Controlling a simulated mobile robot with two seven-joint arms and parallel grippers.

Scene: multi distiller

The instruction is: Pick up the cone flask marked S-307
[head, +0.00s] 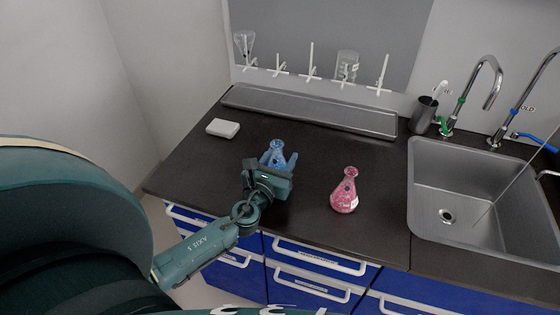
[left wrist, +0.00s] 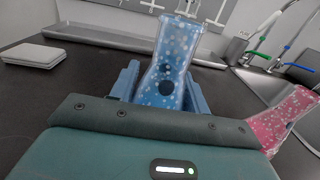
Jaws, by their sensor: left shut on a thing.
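A blue cone flask (head: 277,151) stands near the front left of the dark counter, and it also shows in the left wrist view (left wrist: 169,72). My left gripper (head: 279,161) is shut on this blue flask, with one blue finger on each side of it. A pink cone flask (head: 344,192) stands upright on the counter to the right, and shows at the right edge of the left wrist view (left wrist: 285,121). It has a pale label low on its side. I cannot read S-307 on either flask. My right gripper is not in view.
A white flat box (head: 223,128) lies at the back left of the counter (head: 190,165). A grey trough (head: 300,109) runs along the wall below a peg rack with glassware. A sink (head: 480,235) with taps is at the right, with a dark cup (head: 423,117) beside it.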

